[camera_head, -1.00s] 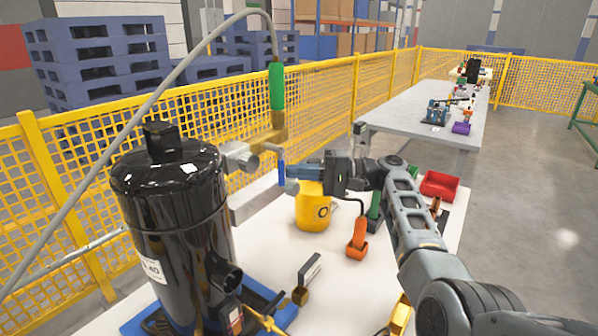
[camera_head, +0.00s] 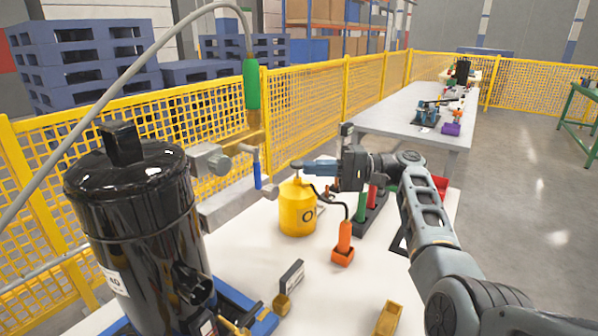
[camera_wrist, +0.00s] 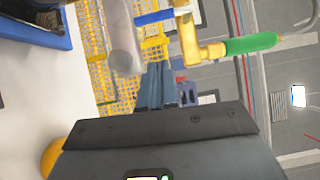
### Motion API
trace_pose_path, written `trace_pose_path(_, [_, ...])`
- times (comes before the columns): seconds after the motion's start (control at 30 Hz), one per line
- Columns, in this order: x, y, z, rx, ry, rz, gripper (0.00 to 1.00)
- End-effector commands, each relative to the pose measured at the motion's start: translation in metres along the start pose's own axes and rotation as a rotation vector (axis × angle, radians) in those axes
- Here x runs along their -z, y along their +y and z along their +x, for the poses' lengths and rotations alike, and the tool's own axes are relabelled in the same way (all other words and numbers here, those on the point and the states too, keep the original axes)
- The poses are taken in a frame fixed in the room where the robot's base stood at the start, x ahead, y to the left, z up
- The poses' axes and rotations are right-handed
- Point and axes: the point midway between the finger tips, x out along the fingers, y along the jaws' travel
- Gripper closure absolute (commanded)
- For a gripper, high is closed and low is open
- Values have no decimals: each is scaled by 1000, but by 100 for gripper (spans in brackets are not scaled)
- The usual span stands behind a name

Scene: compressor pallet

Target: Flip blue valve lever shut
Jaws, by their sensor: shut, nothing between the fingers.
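The blue valve lever (camera_head: 257,172) hangs roughly straight down beside the brass valve (camera_head: 243,141), below the green hose grip (camera_head: 251,85). In the wrist view the lever (camera_wrist: 155,17) meets the brass fitting (camera_wrist: 190,45) near the top. My gripper (camera_head: 297,165) is shut and empty. It points left towards the lever, with a visible gap between its tips and the lever. Its blue-grey fingers (camera_wrist: 160,85) show in the wrist view, below the lever. The valve joins a grey metal cylinder (camera_head: 209,160) beside the black compressor (camera_head: 135,220).
A yellow canister (camera_head: 297,208) stands on the white table, below my fingers. An orange-handled tool (camera_head: 344,240) and a grey-and-brass piece (camera_head: 289,284) are nearer. A yellow mesh fence (camera_head: 300,105) runs behind. A grey table (camera_head: 390,112) stands farther back.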

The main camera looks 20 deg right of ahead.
Motion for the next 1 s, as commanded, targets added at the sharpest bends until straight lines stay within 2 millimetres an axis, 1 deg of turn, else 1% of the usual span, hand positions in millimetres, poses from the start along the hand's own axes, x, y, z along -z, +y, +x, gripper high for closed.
trace_pose_path(0.03, [1,1,-10,1,2,-2,100])
trace_pose_path(0.1, [1,0,-21,1,4,-1,100])
trace_pose_path(0.2, [1,0,-33,1,2,-1,100])
trace_pose_path(0.3, [0,-1,-40,1,1,0,100])
trace_pose_path(0.47, [0,-2,-44,0,0,0,100])
trace_pose_path(1.0, [0,-2,-44,0,1,0,100])
